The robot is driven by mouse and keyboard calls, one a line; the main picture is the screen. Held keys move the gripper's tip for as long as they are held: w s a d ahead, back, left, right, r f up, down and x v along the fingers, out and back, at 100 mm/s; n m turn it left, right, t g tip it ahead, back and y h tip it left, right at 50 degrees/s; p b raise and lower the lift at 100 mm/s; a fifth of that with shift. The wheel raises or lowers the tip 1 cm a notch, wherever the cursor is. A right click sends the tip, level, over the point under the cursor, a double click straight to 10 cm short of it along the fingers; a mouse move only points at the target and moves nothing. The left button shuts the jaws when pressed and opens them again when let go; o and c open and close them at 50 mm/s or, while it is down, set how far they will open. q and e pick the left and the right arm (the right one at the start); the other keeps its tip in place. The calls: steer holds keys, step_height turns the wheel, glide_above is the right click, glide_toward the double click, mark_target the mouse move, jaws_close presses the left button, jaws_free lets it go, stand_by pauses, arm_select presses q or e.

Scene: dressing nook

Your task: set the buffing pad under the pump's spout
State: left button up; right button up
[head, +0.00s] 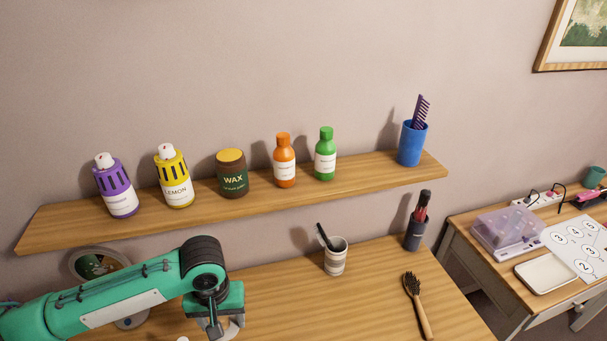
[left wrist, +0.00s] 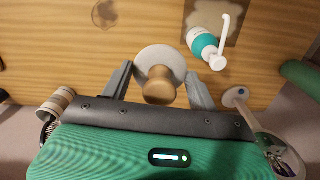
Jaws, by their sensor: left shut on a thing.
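In the left wrist view, the buffing pad (left wrist: 150,57) is a pale round disc with a wooden knob (left wrist: 158,86). My left gripper (left wrist: 159,74) has its fingers on both sides of the knob and is shut on the pad. In the head view my left gripper (head: 219,329) is low at the bottom edge, over the table, and mostly hides the pad. The pump (left wrist: 205,45), white and teal with a white spout (left wrist: 226,24), stands just right of the pad in the wrist view. The pad is beside it, apart from the spout. My right gripper is out of view.
The pump stands on a brown square mat (left wrist: 229,35). A striped cup (head: 335,258), a dark brush holder (head: 415,232) and a hairbrush (head: 417,305) stand or lie on the table. A round mirror (head: 98,264) is behind my left arm. A shelf (head: 250,205) with bottles hangs above.

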arm_select(q)
steer(key=shift+m, duration=0.8)
steer(key=a+r, duration=0.4)
steer(key=shift+w+a, duration=0.15)
steer(key=shift+r, duration=0.1)
